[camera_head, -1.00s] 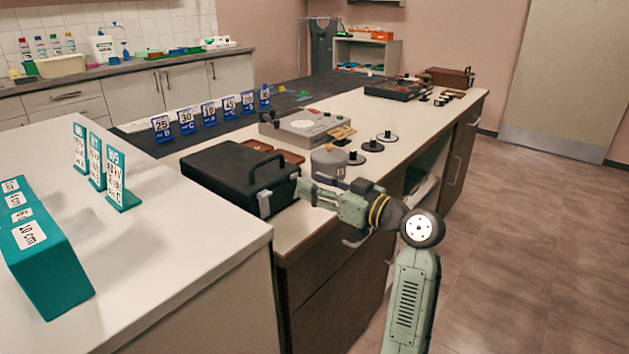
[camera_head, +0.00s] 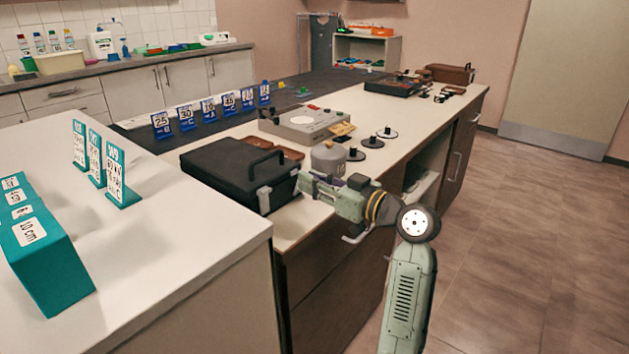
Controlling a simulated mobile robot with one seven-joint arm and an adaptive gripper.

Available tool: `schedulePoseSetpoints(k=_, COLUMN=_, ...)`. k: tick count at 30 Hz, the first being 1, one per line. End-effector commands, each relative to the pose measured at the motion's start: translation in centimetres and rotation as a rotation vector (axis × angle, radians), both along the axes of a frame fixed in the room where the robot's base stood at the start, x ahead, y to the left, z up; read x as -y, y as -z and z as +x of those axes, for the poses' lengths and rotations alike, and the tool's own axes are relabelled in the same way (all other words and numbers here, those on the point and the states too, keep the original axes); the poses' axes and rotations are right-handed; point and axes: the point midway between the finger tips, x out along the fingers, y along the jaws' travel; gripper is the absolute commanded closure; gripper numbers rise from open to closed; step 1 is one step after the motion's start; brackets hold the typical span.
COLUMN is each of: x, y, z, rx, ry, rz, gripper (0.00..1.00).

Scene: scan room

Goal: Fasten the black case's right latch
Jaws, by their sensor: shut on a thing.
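The black case (camera_head: 222,168) lies with its lid down near the front left of the long counter. Its carry handle (camera_head: 266,158) stands up at the front edge. One pale latch (camera_head: 264,200) hangs at the left of its front face. My gripper (camera_head: 301,183) is at the right end of that front face, shut on the right latch. The fingers and gripper body hide most of that latch, so its exact position cannot be told.
A grey canister (camera_head: 327,160) stands just behind my gripper. A white table (camera_head: 180,245) with a teal block (camera_head: 45,250) fills the near left. Open floor (camera_head: 530,240) is at the right.

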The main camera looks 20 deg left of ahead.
Motion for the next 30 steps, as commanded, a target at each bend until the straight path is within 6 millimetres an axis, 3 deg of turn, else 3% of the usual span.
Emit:
schedulePoseSetpoints(k=7, x=-0.2, y=-0.6, z=0.0, rx=-0.007, ry=-0.002, rz=-0.029, gripper=1.0)
schedulePoseSetpoints(k=13, x=-1.2, y=-2.0, z=0.4, rx=-0.068, ry=-0.002, rz=-0.2, gripper=1.0)
schedulePoseSetpoints(k=21, x=-2.0, y=-1.8, z=0.7, rx=-0.122, ry=0.0, rz=-0.337, gripper=1.0)
schedulePoseSetpoints(k=30, x=-2.0, y=-1.6, z=0.7, rx=-0.122, ry=0.001, rz=-0.34, gripper=1.0)
